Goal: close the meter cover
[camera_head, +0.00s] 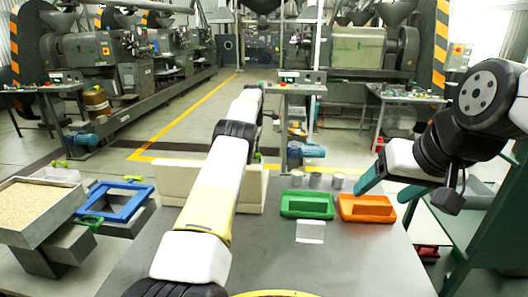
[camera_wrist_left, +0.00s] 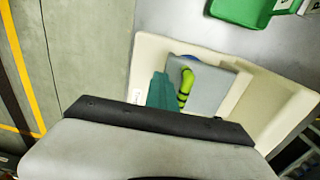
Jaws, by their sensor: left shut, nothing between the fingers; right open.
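A cream meter housing (camera_head: 180,184) stands on the table, partly hidden behind my left arm; it also shows in the left wrist view (camera_wrist_left: 258,124). A grey plate (camera_wrist_left: 218,92), apparently the meter cover, with a green-and-black striped handle (camera_wrist_left: 186,88), is in front of the cream panel, with a bit of blue at its top. I cannot tell its exact angle. My left gripper (camera_wrist_left: 161,92) has its teal fingers together and empty, just left of the handle; contact is unclear. My right gripper (camera_head: 392,187) is open and empty above the orange tray.
A green tray (camera_head: 307,205) and an orange tray (camera_head: 367,209) sit on the grey table (camera_head: 330,266), with small grey cylinders (camera_head: 315,180) behind and a white card (camera_head: 310,230) in front. A blue frame (camera_head: 118,201) and grain hopper (camera_head: 32,211) stand left.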

